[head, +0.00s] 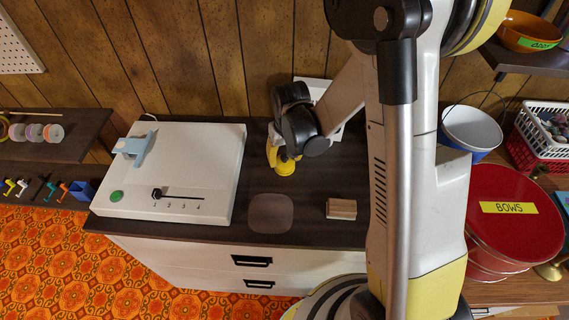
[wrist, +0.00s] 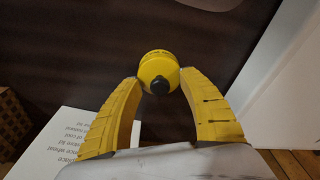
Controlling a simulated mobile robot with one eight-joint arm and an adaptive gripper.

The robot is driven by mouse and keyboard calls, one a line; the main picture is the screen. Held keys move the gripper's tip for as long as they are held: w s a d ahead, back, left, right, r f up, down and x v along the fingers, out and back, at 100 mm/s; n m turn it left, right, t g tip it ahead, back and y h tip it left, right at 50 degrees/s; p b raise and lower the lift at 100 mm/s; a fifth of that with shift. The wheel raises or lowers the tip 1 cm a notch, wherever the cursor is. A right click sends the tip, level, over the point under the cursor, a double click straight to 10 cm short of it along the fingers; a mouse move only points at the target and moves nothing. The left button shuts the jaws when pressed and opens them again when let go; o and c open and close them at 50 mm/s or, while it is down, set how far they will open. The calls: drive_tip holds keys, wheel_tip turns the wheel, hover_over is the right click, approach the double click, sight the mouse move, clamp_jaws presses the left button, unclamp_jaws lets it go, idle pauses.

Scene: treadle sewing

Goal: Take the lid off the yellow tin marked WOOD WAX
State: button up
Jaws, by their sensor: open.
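The yellow tin (head: 286,168) stands on the dark top of the white drawer cabinet, partly hidden under my gripper in the head view. No marking is readable. My gripper (wrist: 160,80) is open, with one yellow finger on each side of the lid. The left fingertip is close to the lid's rim, and the right one is at or very near it; I cannot tell whether they touch. In the head view my gripper (head: 283,155) is low over the tin.
A white box with a slider (head: 190,165) stands left of the tin. A small wooden block (head: 341,209) and a pale rounded patch (head: 270,213) are in front. A printed white sheet (wrist: 68,135) is near the left finger. The wood-panelled wall is close behind.

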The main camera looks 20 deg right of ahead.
clamp_jaws()
idle(0.3)
